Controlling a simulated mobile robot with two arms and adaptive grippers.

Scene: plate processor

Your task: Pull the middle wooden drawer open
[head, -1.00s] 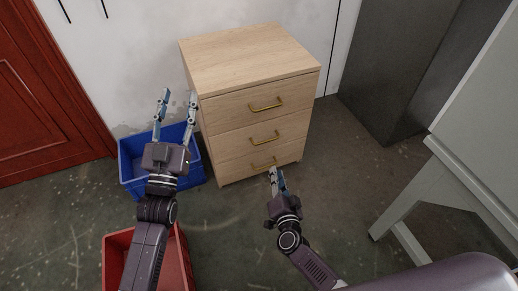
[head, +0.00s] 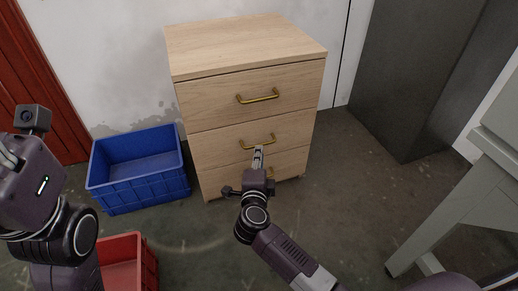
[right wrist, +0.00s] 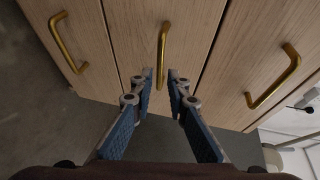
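The wooden cabinet (head: 245,45) has three drawers, all closed flush. The middle drawer (head: 215,148) has a curved brass handle (head: 257,141), which also shows in the right wrist view (right wrist: 163,50). My right gripper (head: 258,152) is in front of this handle. In the right wrist view, the fingers of my right gripper (right wrist: 161,76) are apart, one on each side of the handle's near end. I cannot tell whether they touch it. My left gripper's body (head: 30,185) is at the left edge of the head view; its fingers are not visible.
The top drawer handle (head: 258,96) is above, and the bottom handle (head: 271,171) is partly hidden by my right gripper. A blue crate (head: 140,190) stands left of the cabinet, with a red crate (head: 150,268) nearer. A grey table (head: 465,180) stands at right. Floor before the cabinet is clear.

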